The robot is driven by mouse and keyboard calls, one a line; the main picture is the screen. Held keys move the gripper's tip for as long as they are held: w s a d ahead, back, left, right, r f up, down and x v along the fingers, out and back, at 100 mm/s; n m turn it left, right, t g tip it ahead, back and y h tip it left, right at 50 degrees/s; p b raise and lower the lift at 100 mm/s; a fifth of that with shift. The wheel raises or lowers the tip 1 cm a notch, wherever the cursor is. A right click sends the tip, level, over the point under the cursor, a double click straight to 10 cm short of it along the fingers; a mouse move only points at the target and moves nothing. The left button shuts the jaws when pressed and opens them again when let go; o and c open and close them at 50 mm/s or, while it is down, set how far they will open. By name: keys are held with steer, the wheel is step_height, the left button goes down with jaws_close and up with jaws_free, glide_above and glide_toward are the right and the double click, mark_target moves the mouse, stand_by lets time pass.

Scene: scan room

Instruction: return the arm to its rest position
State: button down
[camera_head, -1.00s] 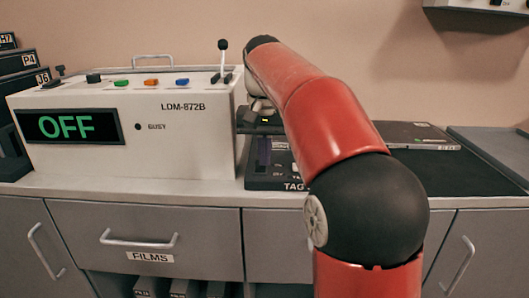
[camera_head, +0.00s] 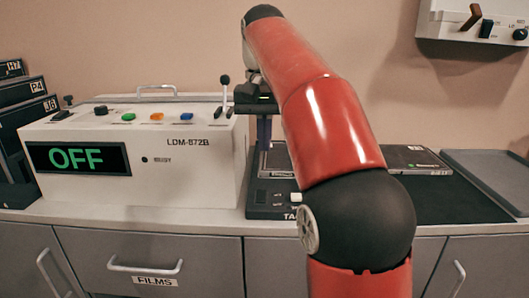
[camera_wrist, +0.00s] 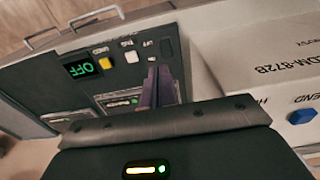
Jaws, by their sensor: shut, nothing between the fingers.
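My red arm reaches forward over the counter in the head view. My gripper (camera_head: 264,146) points down just right of the white LDM-872B machine (camera_head: 208,178). It hangs above the dark TAG device (camera_head: 264,212) on the counter. In the wrist view my gripper's purple fingers (camera_wrist: 158,88) are together with nothing between them, over the dark device panel (camera_wrist: 130,62). That panel has a small green OFF display (camera_wrist: 81,66) and yellow and white buttons. My arm hides part of the counter behind it.
The machine's large display (camera_head: 78,158) reads OFF, and a lever (camera_head: 224,90) stands on its right top edge. A flat dark plate (camera_head: 415,158) lies right of my arm, beside a grey tray (camera_head: 490,170). A wall box (camera_head: 450,22) hangs at upper right. Black folders stand at far left.

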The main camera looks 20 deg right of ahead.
steer(key=shift+s+r, duration=0.1)
steer(key=shift+r, duration=0.35)
